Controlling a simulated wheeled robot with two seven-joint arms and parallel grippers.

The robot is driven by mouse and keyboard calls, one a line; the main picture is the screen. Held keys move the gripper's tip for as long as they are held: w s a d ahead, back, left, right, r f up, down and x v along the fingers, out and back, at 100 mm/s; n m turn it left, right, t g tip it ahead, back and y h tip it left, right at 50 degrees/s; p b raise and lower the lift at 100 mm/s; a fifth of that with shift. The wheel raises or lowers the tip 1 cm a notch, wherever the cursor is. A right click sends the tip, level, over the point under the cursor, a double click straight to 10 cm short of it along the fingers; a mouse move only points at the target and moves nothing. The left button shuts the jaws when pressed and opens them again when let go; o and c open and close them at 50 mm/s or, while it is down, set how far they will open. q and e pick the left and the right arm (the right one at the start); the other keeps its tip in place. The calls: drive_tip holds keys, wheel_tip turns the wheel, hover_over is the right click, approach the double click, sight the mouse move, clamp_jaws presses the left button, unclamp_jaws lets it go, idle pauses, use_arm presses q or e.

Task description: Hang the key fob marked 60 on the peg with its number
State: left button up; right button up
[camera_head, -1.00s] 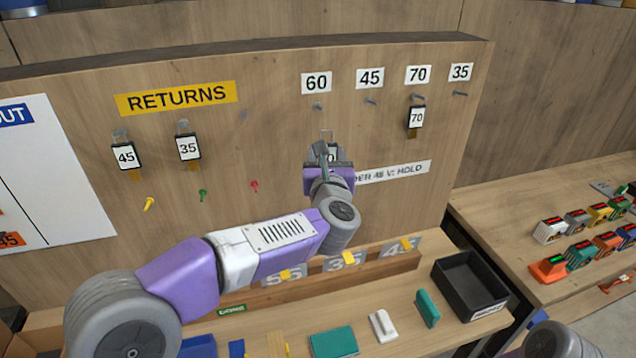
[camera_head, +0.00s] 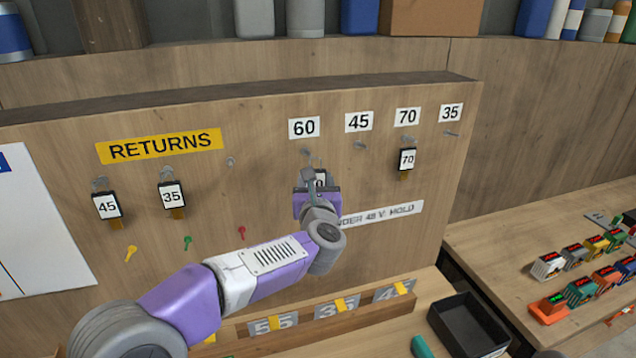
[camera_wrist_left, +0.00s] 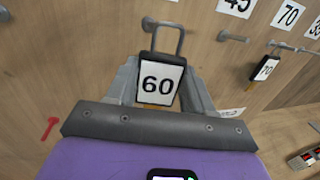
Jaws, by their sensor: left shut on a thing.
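The key fob marked 60 (camera_wrist_left: 158,84) is black-framed with a white face and a wire loop on top. My left gripper (camera_head: 318,182) is shut on it; its fingers are on both sides of the fob in the left wrist view. In the head view the arm mostly hides the fob. The peg (camera_head: 307,152) under the 60 label (camera_head: 304,127) is just above the gripper. In the left wrist view the loop's top overlaps the peg (camera_wrist_left: 150,22); I cannot tell whether it is around or in front of it. My right gripper is out of view.
The pegs under 45 (camera_head: 359,145) and 35 (camera_head: 451,134) are empty. A 70 fob (camera_head: 407,159) hangs under its label. Fobs 45 (camera_head: 107,206) and 35 (camera_head: 172,196) hang under the RETURNS sign (camera_head: 160,146). A black bin (camera_head: 470,325) is below right.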

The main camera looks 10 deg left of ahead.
use_arm(q)
drive_tip(key=w+a, duration=0.3)
drive_tip(key=w, duration=0.2)
drive_tip(key=shift+f+p, duration=0.35)
drive_tip(key=shift+f, duration=0.05)
idle(0.3)
drive_tip(key=shift+w+a, duration=0.1)
idle(0.4)
drive_tip(key=o, duration=1.3)
drive_tip(key=shift+c, duration=0.2)
